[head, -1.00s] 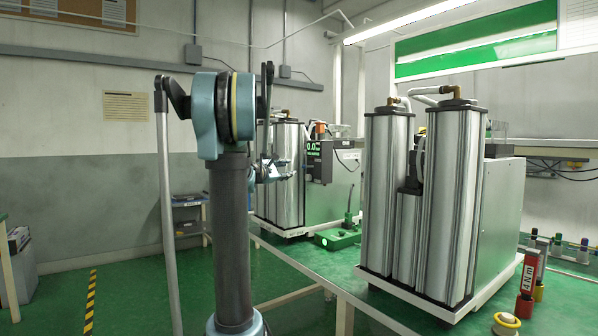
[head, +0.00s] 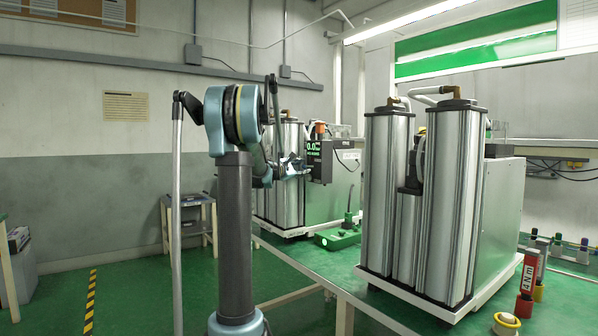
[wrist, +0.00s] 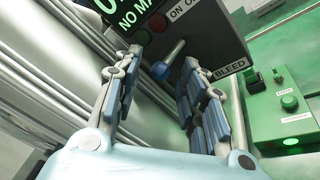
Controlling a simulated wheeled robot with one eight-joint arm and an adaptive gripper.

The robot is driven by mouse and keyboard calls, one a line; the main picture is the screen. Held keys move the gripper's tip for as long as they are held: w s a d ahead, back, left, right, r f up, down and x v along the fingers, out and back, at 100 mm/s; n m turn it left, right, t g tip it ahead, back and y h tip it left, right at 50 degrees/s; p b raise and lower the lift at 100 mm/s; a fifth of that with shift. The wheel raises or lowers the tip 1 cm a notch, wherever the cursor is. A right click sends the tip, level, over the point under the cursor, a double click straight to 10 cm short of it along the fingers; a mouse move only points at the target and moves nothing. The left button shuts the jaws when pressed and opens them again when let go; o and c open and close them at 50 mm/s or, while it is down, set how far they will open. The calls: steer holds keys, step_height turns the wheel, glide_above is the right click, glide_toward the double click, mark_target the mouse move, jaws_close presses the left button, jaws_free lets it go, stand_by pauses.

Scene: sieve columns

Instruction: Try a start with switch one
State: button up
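My gripper (wrist: 170,75) is open in the wrist view, with its fingers on either side of a short blue-tipped lever (wrist: 167,62) on a dark panel (wrist: 203,42). I cannot tell whether a finger touches the lever. The panel has a green-lit display (wrist: 132,14), partly cut off, a red button (wrist: 158,22) and a "BLEED" label. In the head view my gripper (head: 295,168) is at the left of the panel (head: 319,160). I cannot read a switch number.
The green box (head: 338,239) lies on the green bench between two metal column units. The nearer unit (head: 440,205) stands right of my arm; the farther one (head: 283,175) is behind my gripper.

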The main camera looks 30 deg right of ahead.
steer(key=shift+c, duration=0.3)
jaws_close()
steer(key=shift+s+t, duration=0.2)
steer(key=shift+t, duration=0.1)
steer(key=shift+s+d+n+t+y, duration=0.35)
steer(key=shift+s+n+t+y, duration=0.55)
steer(key=shift+n+t+y, duration=1.25)
steer(key=shift+s+d+n+t+y, duration=0.4)
steer(key=shift+s+n+t+y, duration=0.7)
steer(key=shift+n+y, duration=1.15)
steer(key=shift+s+d+n+t+y, duration=0.35)
steer(key=shift+s+n+t+y, duration=0.4)
steer(key=shift+n+t+y, duration=1.55)
steer(key=shift+m+g+y, duration=0.35)
steer(key=shift+m+y, duration=0.25)
steer(key=shift+y, duration=0.1)
